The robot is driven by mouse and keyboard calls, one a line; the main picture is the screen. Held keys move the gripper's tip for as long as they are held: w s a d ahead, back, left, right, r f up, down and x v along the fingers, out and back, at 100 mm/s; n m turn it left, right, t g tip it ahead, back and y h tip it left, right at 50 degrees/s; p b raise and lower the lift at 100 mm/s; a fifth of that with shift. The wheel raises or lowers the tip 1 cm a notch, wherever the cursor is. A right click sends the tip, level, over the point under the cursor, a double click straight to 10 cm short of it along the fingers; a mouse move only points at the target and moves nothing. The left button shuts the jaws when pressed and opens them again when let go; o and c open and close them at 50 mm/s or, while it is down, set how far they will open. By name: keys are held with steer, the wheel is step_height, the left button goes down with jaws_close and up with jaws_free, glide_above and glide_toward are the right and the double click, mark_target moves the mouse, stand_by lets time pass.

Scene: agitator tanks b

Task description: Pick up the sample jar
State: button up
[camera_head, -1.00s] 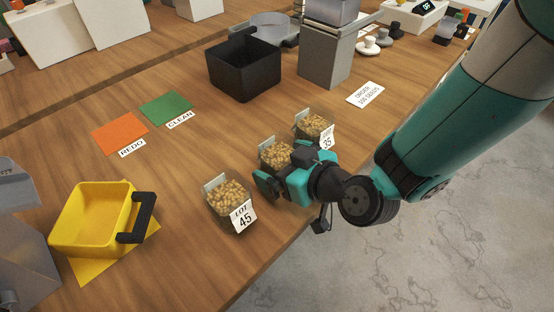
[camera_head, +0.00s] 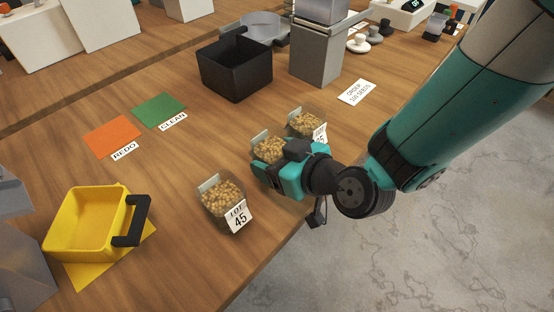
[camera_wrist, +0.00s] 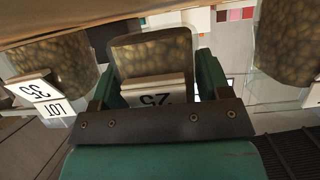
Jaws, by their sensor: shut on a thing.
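Three clear jars of tan seeds stand in a row near the table's front edge. The middle jar (camera_head: 268,150) is between the fingers of my teal gripper (camera_head: 268,168), which is shut on it. In the wrist view this jar (camera_wrist: 155,50) sits between both green fingers (camera_wrist: 155,78), its upside-down number label partly hidden by the gripper. The jar appears upright and at table level; I cannot tell whether it is lifted. The LOT 45 jar (camera_head: 220,196) stands to the left, and the 35 jar (camera_head: 304,122) to the right, close to the gripper.
A yellow handled bin (camera_head: 82,220) stands at left. Orange REDO (camera_head: 111,136) and green CLEAN (camera_head: 158,109) mats lie behind. A black bin (camera_head: 236,75) and grey stand (camera_head: 316,58) are at the back, with an order card (camera_head: 357,92) at right. The middle table is clear.

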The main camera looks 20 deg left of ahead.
step_height(320, 180, up, 18)
steer(key=p, duration=0.1)
steer(key=shift+r+p, duration=0.25)
steer(key=shift+p, duration=0.05)
stand_by(0.8)
steer(key=shift+r, duration=0.1)
stand_by(0.4)
steer(key=shift+o, duration=1.4)
steer(key=c, duration=0.8)
